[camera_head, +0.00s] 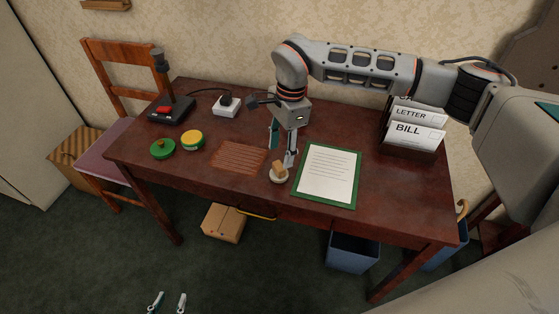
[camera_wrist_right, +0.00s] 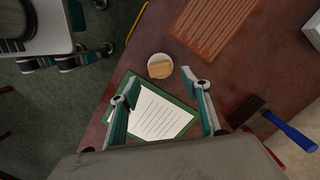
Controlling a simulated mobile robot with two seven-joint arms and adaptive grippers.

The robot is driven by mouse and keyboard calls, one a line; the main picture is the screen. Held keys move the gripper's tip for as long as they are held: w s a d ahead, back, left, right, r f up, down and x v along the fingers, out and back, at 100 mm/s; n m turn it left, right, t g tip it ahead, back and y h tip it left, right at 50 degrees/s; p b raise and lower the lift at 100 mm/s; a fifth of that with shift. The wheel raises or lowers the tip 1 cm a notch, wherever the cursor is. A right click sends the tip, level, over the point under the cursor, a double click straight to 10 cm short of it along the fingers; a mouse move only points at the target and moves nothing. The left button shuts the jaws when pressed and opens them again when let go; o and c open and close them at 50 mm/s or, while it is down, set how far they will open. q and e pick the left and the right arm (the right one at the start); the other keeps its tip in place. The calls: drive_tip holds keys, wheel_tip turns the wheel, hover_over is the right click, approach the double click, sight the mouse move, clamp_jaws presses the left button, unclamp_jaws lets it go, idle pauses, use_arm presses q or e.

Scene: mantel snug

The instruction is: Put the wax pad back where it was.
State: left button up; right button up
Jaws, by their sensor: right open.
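My left gripper (camera_head: 168,301) is open and empty, low over the floor in front of the desk.
A ridged brown mat (camera_head: 237,157) lies left of the dish, a green-edged paper pad (camera_head: 327,175) right. A green knobbed lid (camera_head: 162,149) and yellow-green tin (camera_head: 192,140) are further left. A letter rack (camera_head: 410,146) stands back right. A blue-handled tool (camera_wrist_right: 290,130) lies behind.

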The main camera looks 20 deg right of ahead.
drive_tip(key=r, duration=0.6)
drive_tip(key=shift+d, duration=0.35)
